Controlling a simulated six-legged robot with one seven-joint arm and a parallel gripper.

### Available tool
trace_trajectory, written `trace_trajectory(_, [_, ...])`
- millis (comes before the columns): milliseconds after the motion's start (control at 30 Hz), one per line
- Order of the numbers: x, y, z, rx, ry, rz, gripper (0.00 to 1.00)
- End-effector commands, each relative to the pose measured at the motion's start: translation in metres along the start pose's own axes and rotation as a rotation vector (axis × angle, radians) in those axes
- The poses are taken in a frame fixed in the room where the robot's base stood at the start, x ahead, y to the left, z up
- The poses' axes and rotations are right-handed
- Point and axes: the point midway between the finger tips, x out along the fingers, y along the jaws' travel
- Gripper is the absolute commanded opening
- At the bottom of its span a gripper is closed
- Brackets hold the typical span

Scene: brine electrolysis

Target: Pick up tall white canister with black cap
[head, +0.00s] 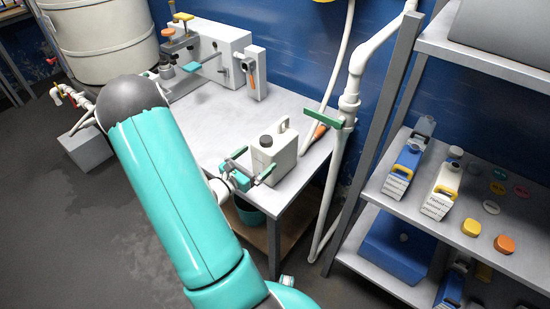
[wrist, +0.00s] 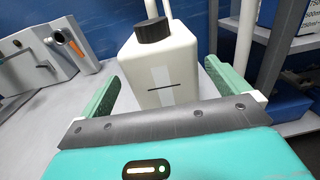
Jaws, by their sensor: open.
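The tall white canister (head: 284,154) with a black cap (head: 266,141) stands upright on the grey table near its front right corner. It has a handle on top at the back. My gripper (head: 252,165) is open at the front of the canister. In the wrist view the canister (wrist: 165,72) stands between the two green fingers of my gripper (wrist: 161,76), with its black cap (wrist: 153,30) above them. Gaps show between the canister and the fingers. The canister's base is partly hidden behind the gripper's grey front plate.
A white machine (head: 215,50) stands at the back of the table (head: 215,118). A white pipe with a green lever (head: 323,119) rises just right of the canister. A shelf rack (head: 455,222) with bottles and caps is at the right. The table's middle is clear.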

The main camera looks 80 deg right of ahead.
Motion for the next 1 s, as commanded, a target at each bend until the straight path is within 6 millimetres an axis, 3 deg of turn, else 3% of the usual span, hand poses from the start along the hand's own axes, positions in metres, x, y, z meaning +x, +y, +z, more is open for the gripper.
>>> trace_trajectory(600, [0.07, -0.001, -0.002, 0.001, 0.001, -0.003, 1.0])
trace_trajectory(867, [0.074, -0.001, -0.002, 0.0, 0.001, 0.0, 1.0])
trace_trajectory(900, [0.074, -0.001, -0.002, 0.0, 0.001, 0.0, 0.98])
trace_trajectory(1000, [0.074, -0.001, -0.002, 0.0, 0.001, 0.0, 0.78])
